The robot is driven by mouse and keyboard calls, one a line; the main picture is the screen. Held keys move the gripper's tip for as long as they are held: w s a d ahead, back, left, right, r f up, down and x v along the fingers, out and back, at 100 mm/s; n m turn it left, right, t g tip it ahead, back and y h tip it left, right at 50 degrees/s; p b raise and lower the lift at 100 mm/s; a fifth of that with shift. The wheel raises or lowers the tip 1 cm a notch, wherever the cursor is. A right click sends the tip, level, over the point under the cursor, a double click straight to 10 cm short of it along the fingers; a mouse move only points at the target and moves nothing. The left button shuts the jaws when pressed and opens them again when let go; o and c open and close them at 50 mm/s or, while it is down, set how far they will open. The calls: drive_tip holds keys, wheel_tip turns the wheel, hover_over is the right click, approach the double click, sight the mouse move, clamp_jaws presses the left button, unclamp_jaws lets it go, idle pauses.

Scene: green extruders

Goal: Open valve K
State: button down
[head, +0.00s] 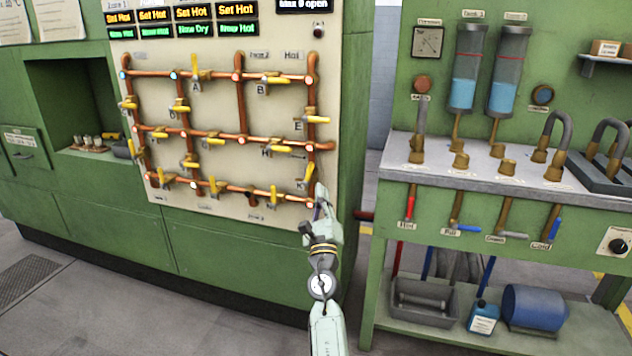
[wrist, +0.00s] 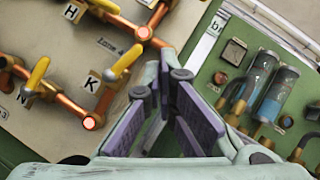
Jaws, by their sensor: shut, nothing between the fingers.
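Valve K, with a yellow lever (head: 303,182), sits on the right-hand vertical copper pipe of the panel. In the wrist view its lever (wrist: 127,60) shows beside the K label (wrist: 89,82), slanting up to the right. How far it is turned is hard to tell. My gripper (head: 322,197) is at the panel's lower right edge, just right of valve K. In the wrist view the purple-padded fingers (wrist: 173,76) are shut with nothing between them, right of the lever and apart from it in the picture.
The cream panel (head: 215,105) carries several other yellow-levered valves; H (wrist: 103,6) and N (wrist: 39,73) are near K. Lit displays (head: 195,12) are above. A green bench (head: 440,185) with taps and blue-filled cylinders stands right. Floor shows in front.

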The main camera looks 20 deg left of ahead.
drive_tip(key=shift+s+d+f+p, duration=0.1)
drive_tip(key=shift+s+d, duration=0.3)
drive_tip(key=shift+s, duration=0.3)
drive_tip(key=shift+s+d+f+p, duration=0.1)
drive_tip(key=shift+s+d, duration=0.3)
drive_tip(key=shift+s, duration=0.25)
drive_tip(key=shift+s+d+p, duration=0.1)
drive_tip(key=shift+s+d, duration=0.3)
drive_tip(key=shift+s, duration=0.3)
